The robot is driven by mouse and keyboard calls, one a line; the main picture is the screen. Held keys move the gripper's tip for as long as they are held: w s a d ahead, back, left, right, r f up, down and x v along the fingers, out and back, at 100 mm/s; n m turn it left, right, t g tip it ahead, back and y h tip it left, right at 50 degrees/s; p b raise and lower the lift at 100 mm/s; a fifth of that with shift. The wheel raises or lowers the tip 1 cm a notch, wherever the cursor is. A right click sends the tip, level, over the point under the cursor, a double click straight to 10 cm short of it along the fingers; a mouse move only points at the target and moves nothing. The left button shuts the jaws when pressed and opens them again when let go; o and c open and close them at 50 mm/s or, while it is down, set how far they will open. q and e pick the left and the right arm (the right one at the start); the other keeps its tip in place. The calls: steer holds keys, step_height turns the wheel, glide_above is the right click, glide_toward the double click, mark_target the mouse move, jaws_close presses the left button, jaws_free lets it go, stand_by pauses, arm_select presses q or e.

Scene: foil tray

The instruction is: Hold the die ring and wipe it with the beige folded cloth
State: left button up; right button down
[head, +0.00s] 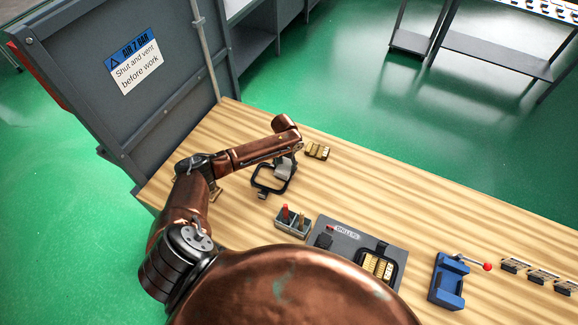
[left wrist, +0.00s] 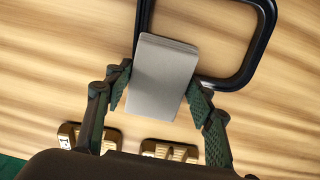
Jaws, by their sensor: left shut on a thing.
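The beige folded cloth, a flat greyish-beige block (left wrist: 163,76), is between the fingers of my left gripper (left wrist: 160,92). In the head view the cloth (head: 283,172) hangs below my left gripper (head: 287,158). A black rounded-square frame, which looks like the die ring (head: 267,190), lies on the table under and beside the cloth. In the left wrist view the ring (left wrist: 247,74) is partly hidden behind the cloth; I cannot tell whether they touch. My right gripper is not in view.
Brass blocks (head: 317,150) lie beside the ring. A small tool holder (head: 293,223), a grey tray (head: 330,245) with a second black frame around brass pieces (head: 378,264), a blue vise (head: 446,280) and metal clips stand to the right. A grey panel (head: 130,110) rises at the left.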

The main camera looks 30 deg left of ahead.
mark_target(269, 165)
arm_select(q)
steer(key=shift+s+a+f, duration=0.1)
steer(key=shift+s+a, duration=0.15)
steer(key=shift+a, duration=0.7)
steer(key=shift+s+a+r+p, duration=0.1)
steer(key=shift+a+p, duration=0.35)
steer(key=shift+a, duration=0.15)
steer(key=shift+s+a+r+p, duration=0.1)
steer(key=shift+a+p, duration=0.35)
steer(key=shift+a, duration=0.65)
steer(key=shift+s+a+f+p, duration=0.15)
steer(key=shift+a+p, duration=0.1)
steer(key=shift+a, duration=0.4)
steer(key=shift+s+a+r+p, duration=0.1)
steer(key=shift+s+a+p, duration=0.1)
steer(key=shift+a, duration=0.4)
